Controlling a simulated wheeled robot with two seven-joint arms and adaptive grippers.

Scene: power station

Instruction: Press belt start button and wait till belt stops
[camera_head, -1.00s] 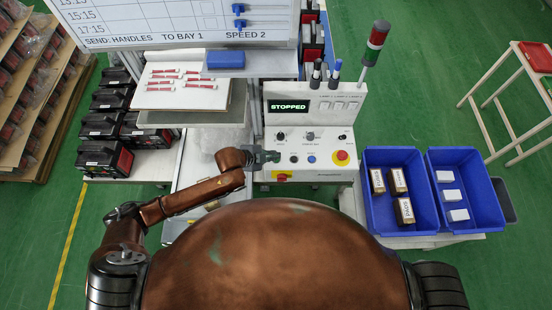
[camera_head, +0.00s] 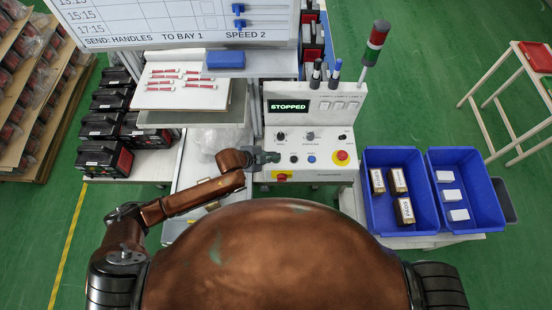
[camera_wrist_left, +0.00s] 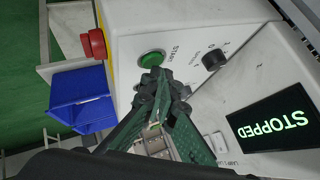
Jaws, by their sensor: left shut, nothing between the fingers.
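The control panel (camera_head: 309,140) stands ahead of me, and its display (camera_head: 288,106) reads STOPPED. The display also shows in the left wrist view (camera_wrist_left: 270,122). My left gripper (camera_head: 275,157) is over the left part of the panel, its fingers shut and empty. In the left wrist view the fingertips (camera_wrist_left: 152,78) are close to the green START button (camera_wrist_left: 152,58). I cannot tell whether they touch it. In the head view the gripper hides this button. My right gripper is not in view.
A red stop button (camera_head: 341,156) and a blue button (camera_head: 311,159) are on the panel, right of my gripper. Black knobs sit above them. A signal tower (camera_head: 374,47) rises behind. Blue bins (camera_head: 376,222) with boxes stand at right. A belt surface (camera_head: 192,178) lies at left.

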